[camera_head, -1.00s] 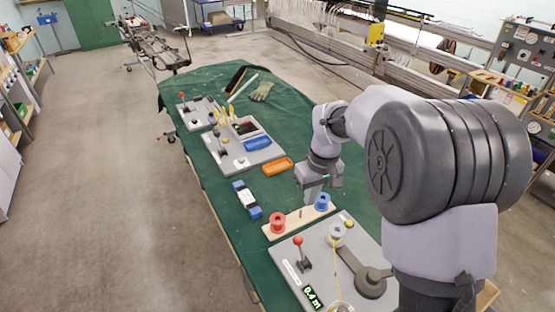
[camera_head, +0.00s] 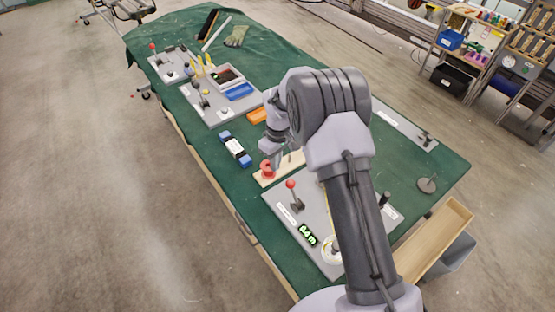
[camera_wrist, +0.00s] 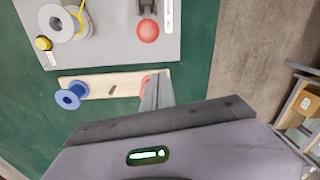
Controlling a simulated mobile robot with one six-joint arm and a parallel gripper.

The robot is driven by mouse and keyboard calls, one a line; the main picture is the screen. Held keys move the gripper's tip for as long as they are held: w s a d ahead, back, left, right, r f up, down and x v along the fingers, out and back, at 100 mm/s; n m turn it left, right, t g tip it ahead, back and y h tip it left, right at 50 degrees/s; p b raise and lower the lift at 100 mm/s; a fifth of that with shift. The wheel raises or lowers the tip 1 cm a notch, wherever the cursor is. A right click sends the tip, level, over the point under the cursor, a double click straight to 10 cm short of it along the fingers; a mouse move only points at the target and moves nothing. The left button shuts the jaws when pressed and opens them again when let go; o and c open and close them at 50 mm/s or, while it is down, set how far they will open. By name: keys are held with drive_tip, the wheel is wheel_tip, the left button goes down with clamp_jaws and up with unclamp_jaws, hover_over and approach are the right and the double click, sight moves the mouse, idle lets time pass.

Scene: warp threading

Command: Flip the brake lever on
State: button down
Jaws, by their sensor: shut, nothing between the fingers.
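A lever with a red ball knob (camera_head: 290,184) stands on the near grey panel (camera_head: 283,203); the knob also shows at the top of the wrist view (camera_wrist: 148,31). Its label is too small to read. My gripper (camera_head: 272,164) is shut and empty, pointing down over the wooden strip just behind that panel. In the wrist view its fingers (camera_wrist: 157,88) partly hide the red spool, and the red knob is a short way beyond them. I cannot tell whether the fingers touch the spool. Another red-knobbed lever (camera_head: 152,46) stands on the far panel.
The wooden strip (camera_wrist: 100,88) carries the red spool (camera_head: 267,170) and a blue spool (camera_wrist: 70,98). A pale spool with yellow thread (camera_wrist: 62,22) and a yellow button (camera_wrist: 42,42) sit on the panel. A blue-ended block (camera_head: 235,149) lies farther back. My arm covers part of the panel.

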sight(294, 195)
drive_tip(key=s+d+f, duration=0.2)
drive_tip(key=f, duration=0.1)
drive_tip(key=shift+s+d+b, duration=0.2)
drive_tip(key=shift+s+b, duration=0.15)
drive_tip(key=shift+s, duration=0.05)
drive_tip(key=shift+s+b, duration=0.1)
drive_tip(key=shift+b, duration=0.35)
